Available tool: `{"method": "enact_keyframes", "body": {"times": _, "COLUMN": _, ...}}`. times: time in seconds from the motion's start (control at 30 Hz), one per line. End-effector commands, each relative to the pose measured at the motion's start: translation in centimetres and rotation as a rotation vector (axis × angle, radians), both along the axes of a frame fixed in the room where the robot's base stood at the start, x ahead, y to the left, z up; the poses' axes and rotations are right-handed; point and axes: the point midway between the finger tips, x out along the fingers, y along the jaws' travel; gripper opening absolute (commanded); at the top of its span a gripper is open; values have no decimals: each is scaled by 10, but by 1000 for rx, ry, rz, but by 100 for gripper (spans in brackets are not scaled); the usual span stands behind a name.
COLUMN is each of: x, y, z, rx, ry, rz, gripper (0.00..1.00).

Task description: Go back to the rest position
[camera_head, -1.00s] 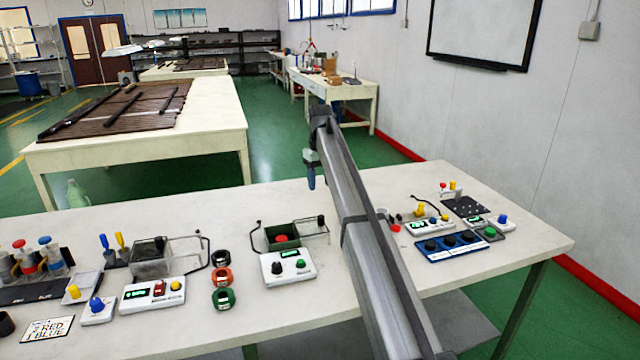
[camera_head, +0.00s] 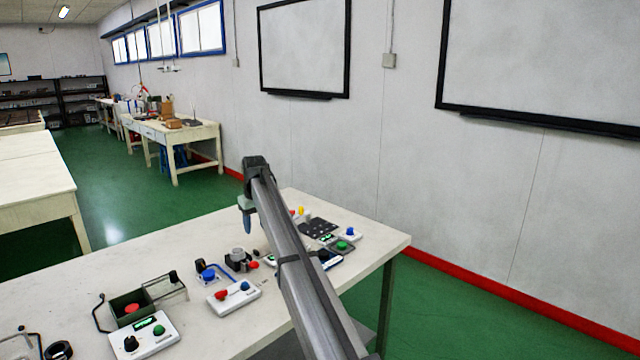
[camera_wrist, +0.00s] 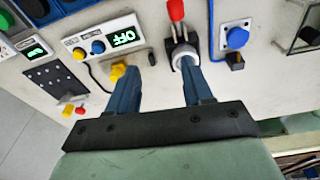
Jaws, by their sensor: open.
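My gripper (camera_wrist: 158,78) shows in the wrist view with its two blue fingers apart and nothing between them. It hangs over the white worktable (camera_wrist: 265,75). Beyond the fingertips are a white control box reading OFF (camera_wrist: 105,38) and a red-knobbed device with a round metal part (camera_wrist: 183,50). A yellow knob lies beside the left finger. In the head view my arm reaches across the table, and my gripper (camera_head: 246,222) points down at its far end, above the table's back area. The fingertips are too small there to judge.
On the table in the head view are a white box with red and blue knobs (camera_head: 234,296), a green-displayed box (camera_head: 144,336), a clear-walled container (camera_head: 165,285) and a black panel (camera_head: 318,227). The wall stands behind the table. A second table (camera_head: 30,180) is at far left.

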Motion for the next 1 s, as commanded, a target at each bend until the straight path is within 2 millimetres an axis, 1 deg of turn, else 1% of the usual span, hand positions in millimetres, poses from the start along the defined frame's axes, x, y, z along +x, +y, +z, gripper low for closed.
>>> {"method": "enact_keyframes", "body": {"times": 0.03, "x": 10, "y": -34, "z": -5, "rx": 7, "ry": -11, "rz": -39, "gripper": 50}}
{"method": "enact_keyframes", "body": {"times": 0.07, "x": 15, "y": -50, "z": -7, "rx": 12, "ry": -19, "rz": -60, "gripper": 50}}
{"method": "enact_keyframes", "body": {"times": 0.1, "x": 22, "y": -73, "z": -10, "rx": 18, "ry": -28, "rz": -87, "gripper": 50}}
{"method": "enact_keyframes", "body": {"times": 0.17, "x": 32, "y": -106, "z": -13, "rx": 27, "ry": -44, "rz": -127, "gripper": 50}}
{"method": "enact_keyframes", "body": {"times": 0.2, "x": 38, "y": -129, "z": -16, "rx": 32, "ry": -54, "rz": -155, "gripper": 50}}
{"method": "enact_keyframes", "body": {"times": 0.27, "x": 45, "y": -163, "z": -19, "rx": 41, "ry": -71, "rz": -195, "gripper": 50}}
{"method": "enact_keyframes", "body": {"times": 0.3, "x": 50, "y": -186, "z": -21, "rx": 46, "ry": -81, "rz": -222, "gripper": 50}}
{"method": "enact_keyframes", "body": {"times": 0.37, "x": 55, "y": -221, "z": -25, "rx": 53, "ry": -98, "rz": -262, "gripper": 50}}
{"method": "enact_keyframes", "body": {"times": 0.4, "x": 58, "y": -244, "z": -27, "rx": 57, "ry": -109, "rz": -289, "gripper": 50}}
{"method": "enact_keyframes", "body": {"times": 0.47, "x": 61, "y": -279, "z": -31, "rx": 64, "ry": -125, "rz": -329, "gripper": 50}}
{"method": "enact_keyframes", "body": {"times": 0.5, "x": 63, "y": -302, "z": -33, "rx": 68, "ry": -137, "rz": -357, "gripper": 50}}
{"method": "enact_keyframes", "body": {"times": 0.57, "x": 63, "y": -337, "z": -38, "rx": 72, "ry": -152, "rz": -398, "gripper": 50}}
{"method": "enact_keyframes", "body": {"times": 0.6, "x": 63, "y": -360, "z": -42, "rx": 76, "ry": -163, "rz": -425, "gripper": 50}}
{"method": "enact_keyframes", "body": {"times": 0.67, "x": 59, "y": -395, "z": -50, "rx": 79, "ry": -175, "rz": -467, "gripper": 50}}
{"method": "enact_keyframes", "body": {"times": 0.7, "x": 55, "y": -418, "z": -59, "rx": 81, "ry": -182, "rz": -496, "gripper": 50}}
{"method": "enact_keyframes", "body": {"times": 0.77, "x": 45, "y": -448, "z": -79, "rx": 82, "ry": -184, "rz": -535, "gripper": 50}}
{"method": "enact_keyframes", "body": {"times": 0.8, "x": 36, "y": -462, "z": -97, "rx": 82, "ry": -179, "rz": -557, "gripper": 50}}
{"method": "enact_keyframes", "body": {"times": 0.83, "x": 29, "y": -471, "z": -113, "rx": 80, "ry": -171, "rz": -573, "gripper": 50}}
{"method": "enact_keyframes", "body": {"times": 0.87, "x": 22, "y": -475, "z": -128, "rx": 79, "ry": -162, "rz": -583, "gripper": 50}}
{"method": "enact_keyframes", "body": {"times": 0.9, "x": 13, "y": -478, "z": -148, "rx": 77, "ry": -149, "rz": -593, "gripper": 50}}
{"method": "enact_keyframes", "body": {"times": 0.97, "x": -2, "y": -479, "z": -177, "rx": 73, "ry": -125, "rz": -604, "gripper": 50}}
{"method": "enact_keyframes", "body": {"times": 1.0, "x": -11, "y": -478, "z": -195, "rx": 70, "ry": -109, "rz": -609, "gripper": 50}}
